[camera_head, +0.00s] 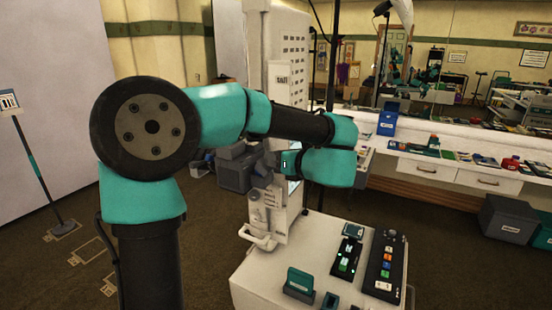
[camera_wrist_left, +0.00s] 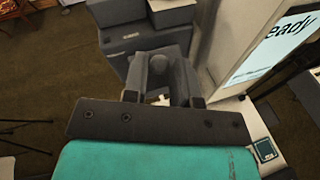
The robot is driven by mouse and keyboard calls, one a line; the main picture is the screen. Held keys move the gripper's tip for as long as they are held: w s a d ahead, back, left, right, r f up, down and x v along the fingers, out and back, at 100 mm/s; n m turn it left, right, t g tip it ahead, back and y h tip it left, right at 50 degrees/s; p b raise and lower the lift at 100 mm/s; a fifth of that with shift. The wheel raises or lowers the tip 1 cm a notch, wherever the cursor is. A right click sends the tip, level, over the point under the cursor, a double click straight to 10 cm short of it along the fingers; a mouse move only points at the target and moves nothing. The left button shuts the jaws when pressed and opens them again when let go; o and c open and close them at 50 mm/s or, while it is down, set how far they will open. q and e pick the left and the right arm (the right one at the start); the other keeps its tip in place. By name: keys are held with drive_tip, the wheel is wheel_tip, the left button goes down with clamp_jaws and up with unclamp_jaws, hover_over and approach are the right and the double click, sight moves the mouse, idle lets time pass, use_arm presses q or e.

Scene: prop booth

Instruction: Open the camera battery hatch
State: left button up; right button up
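A dark grey boxy unit (camera_head: 236,172), which looks like the camera, sits at the left side of the white booth column in the head view. In the left wrist view a dark grey body with a small label (camera_wrist_left: 128,37) fills the top middle. My left gripper (camera_head: 264,160) points left at this unit, and its wrist partly covers it. In the left wrist view its two fingers (camera_wrist_left: 158,76) are spread, with a rounded dark grey knob-like part (camera_wrist_left: 157,64) between them. I cannot tell whether they touch it. No hatch can be clearly made out. My right gripper is not in view.
The white booth column (camera_head: 286,60) stands beside the gripper; its lit screen (camera_wrist_left: 281,45) shows in the left wrist view. A white console top (camera_head: 262,275) with button panels (camera_head: 384,268) and a teal card holder (camera_head: 299,283) is below.

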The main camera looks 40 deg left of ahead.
use_arm(q)
drive_tip(key=o, duration=0.3)
drive_tip(key=d+r, duration=0.3)
drive_tip(key=d, duration=1.4)
drive_tip(key=shift+s+r, duration=0.2)
drive_tip(key=shift+s, duration=0.15)
